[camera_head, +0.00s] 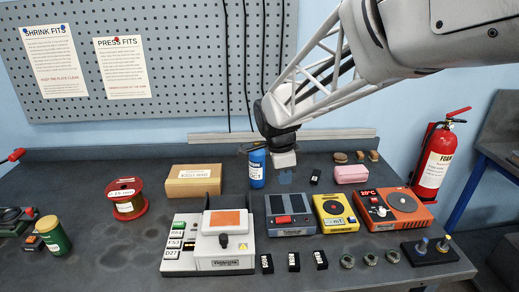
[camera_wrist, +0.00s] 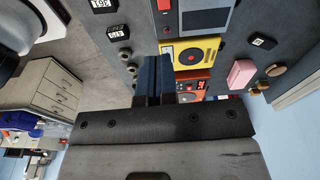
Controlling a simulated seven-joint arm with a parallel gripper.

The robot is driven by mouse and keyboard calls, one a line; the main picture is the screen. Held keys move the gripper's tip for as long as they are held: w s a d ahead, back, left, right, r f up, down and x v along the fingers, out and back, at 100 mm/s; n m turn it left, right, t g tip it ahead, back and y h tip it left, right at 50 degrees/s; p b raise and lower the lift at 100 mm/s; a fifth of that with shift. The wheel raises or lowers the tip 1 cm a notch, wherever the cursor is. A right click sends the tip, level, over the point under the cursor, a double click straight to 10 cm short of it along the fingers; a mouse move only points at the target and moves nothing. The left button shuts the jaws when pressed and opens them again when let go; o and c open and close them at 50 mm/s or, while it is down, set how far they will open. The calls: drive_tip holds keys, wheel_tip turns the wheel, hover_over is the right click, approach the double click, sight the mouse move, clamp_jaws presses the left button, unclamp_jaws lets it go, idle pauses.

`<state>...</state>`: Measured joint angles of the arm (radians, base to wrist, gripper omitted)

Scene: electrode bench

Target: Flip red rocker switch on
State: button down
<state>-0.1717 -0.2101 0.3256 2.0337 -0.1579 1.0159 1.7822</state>
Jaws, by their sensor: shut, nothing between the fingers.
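The red rocker switch (camera_head: 283,219) is on the front of a blue-grey box (camera_head: 304,230) with a dark top, near the middle of the bench. Part of a red piece, apparently this switch (camera_wrist: 163,5), shows at the top edge of the wrist view. I cannot tell which way the rocker is tipped. My gripper (camera_head: 286,180) points down over the bench behind the blue-grey box, apart from the switch. In the wrist view its blue fingers (camera_wrist: 158,58) are together, beside the yellow device, with nothing between them.
A yellow device (camera_head: 337,212) and an orange hot plate (camera_head: 393,208) stand right of the box. A white unit with a black knob (camera_head: 222,240) stands left. A blue bottle (camera_head: 257,170) is close to my gripper.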

sight(287, 218)
drive_tip(key=shift+w+a+f+m, duration=0.2)
drive_tip(key=shift+w+m, duration=0.1)
drive_tip(key=shift+w, duration=0.1)
drive_tip(key=shift+f, duration=0.15)
drive_tip(key=f, duration=0.4)
drive_tip(key=d+f, duration=0.1)
drive_tip(key=f, duration=0.4)
drive_tip(key=d+f, duration=0.1)
drive_tip(key=f, duration=0.3)
drive_tip(key=shift+f, duration=0.3)
